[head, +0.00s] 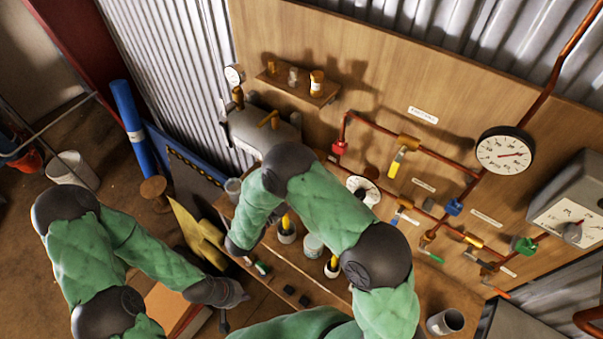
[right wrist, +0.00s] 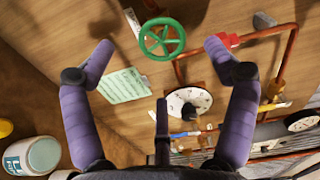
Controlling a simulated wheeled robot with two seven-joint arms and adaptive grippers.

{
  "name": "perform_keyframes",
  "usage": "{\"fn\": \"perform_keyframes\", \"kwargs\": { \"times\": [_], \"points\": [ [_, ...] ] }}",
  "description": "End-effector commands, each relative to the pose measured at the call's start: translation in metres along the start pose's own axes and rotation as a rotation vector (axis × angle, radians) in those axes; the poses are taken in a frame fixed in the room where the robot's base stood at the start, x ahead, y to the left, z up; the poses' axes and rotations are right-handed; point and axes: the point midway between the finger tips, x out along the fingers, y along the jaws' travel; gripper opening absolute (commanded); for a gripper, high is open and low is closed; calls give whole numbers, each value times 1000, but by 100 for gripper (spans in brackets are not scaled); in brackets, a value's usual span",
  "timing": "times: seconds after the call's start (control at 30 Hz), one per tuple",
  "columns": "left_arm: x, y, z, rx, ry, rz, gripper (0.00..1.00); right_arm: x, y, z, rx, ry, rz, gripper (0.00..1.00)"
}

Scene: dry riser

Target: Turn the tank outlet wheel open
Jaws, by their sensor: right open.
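The green spoked wheel (right wrist: 161,39) shows in the right wrist view, at the top middle on a copper fitting before the wooden board. My right gripper (right wrist: 161,52) is open and empty. Its two purple-sleeved fingers stand apart on the left and right of the wheel, and I cannot tell how far short of it they are. In the head view my right arm covers the wheel and my right gripper. The grey tank (head: 262,128) shows behind that arm. My left gripper (head: 230,308) is low over the floor side, away from the board; its jaws are unclear.
A red valve (right wrist: 228,40) sits on the pipe close to the right finger. A white dial (right wrist: 188,103) and a pale green sheet (right wrist: 125,85) are on the board. The bench (head: 310,275) carries several pots. A blue cylinder (head: 128,125) stands at the left.

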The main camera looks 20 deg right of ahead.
Motion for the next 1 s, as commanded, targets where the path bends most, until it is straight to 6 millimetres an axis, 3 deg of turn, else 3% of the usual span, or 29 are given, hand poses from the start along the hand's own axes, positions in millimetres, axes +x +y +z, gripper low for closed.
{"fn": "perform_keyframes", "kwargs": {
  "times": [0.2,0.4,1.0],
  "points": [
    [0,0,0,0,0,0,0,-39,-1,2,1,-3,-2,86],
    [0,0,0,0,0,0,0,-56,-1,2,2,-1,-2,86],
    [0,0,0,0,0,0,0,-58,-1,2,2,0,-1,86]
  ]
}}
